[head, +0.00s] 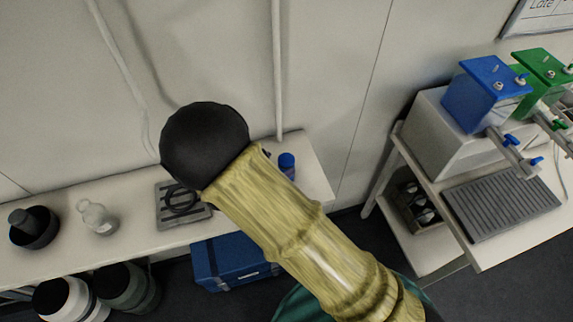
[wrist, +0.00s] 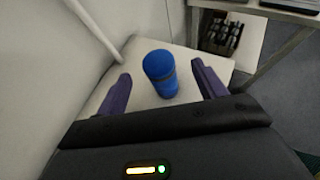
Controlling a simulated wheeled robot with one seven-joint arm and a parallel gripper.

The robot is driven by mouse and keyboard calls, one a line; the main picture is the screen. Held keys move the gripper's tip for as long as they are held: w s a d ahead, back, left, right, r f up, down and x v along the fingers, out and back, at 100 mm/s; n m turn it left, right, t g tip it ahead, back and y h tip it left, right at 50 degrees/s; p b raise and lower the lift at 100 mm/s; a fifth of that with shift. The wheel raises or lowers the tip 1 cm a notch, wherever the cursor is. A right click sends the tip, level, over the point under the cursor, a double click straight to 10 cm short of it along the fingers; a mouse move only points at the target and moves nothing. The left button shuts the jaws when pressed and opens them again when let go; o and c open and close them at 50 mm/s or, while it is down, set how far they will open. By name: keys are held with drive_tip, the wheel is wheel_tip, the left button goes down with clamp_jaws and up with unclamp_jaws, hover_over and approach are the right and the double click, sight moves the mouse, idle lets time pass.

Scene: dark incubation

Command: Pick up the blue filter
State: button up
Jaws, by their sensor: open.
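The blue filter (head: 287,165) is a small blue cylinder standing upright near the right end of the wall bench. In the wrist view the blue filter (wrist: 161,74) stands between and just beyond my gripper's two purple fingers. My gripper (wrist: 160,90) is open and empty, with a finger to each side of the filter and a gap on both sides. In the head view my arm's yellowish sleeve and dark round end cover part of the bench, and the fingers are hidden.
The bench (head: 316,180) also holds a dark tray (head: 168,216), a glass flask (head: 97,217) and a dark bowl (head: 33,228). A blue case (head: 232,262) sits below. At right, a table carries blue (head: 483,95) and green (head: 541,78) dispensers. A pipe runs up the wall behind the bench.

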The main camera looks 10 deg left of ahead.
sight(285, 160)
drive_tip(key=shift+x, duration=1.25)
drive_tip(key=shift+w+p, duration=0.1)
drive_tip(key=shift+p, duration=0.25)
drive_tip(key=shift+w+d+p, duration=0.15)
drive_tip(key=shift+w+p, duration=0.05)
drive_tip(key=shift+p, duration=0.1)
drive_tip(key=p+x, duration=0.2)
drive_tip(key=x, duration=0.2)
drive_tip(key=shift+w+p, duration=0.1)
drive_tip(key=shift+p, duration=0.2)
drive_tip(key=shift+w+f, duration=0.2)
drive_tip(key=shift+f, duration=0.05)
